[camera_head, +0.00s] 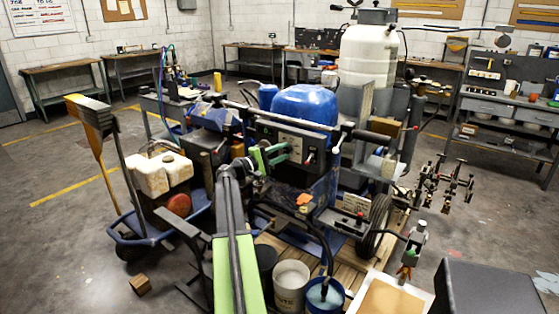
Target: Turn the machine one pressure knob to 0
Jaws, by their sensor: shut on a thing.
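The line striper stands in the middle of the view with a blue rounded tank (304,106) on top. Its control panel (291,136) is below the tank and faces me. My gripper (291,154) is at the lower part of this panel, at the end of my green arm. The jaws are shut on a small part at the panel front, where the pressure knob seems to be. The knob itself is mostly hidden by the jaws. Its pointer and scale are too small to read.
A blue cart (144,236) with white jugs (160,174) stands at the left. A white bucket (289,289) and a blue bucket (325,296) stand on the pallet in front. A large white tank (367,57) rises behind. The floor at far left is clear.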

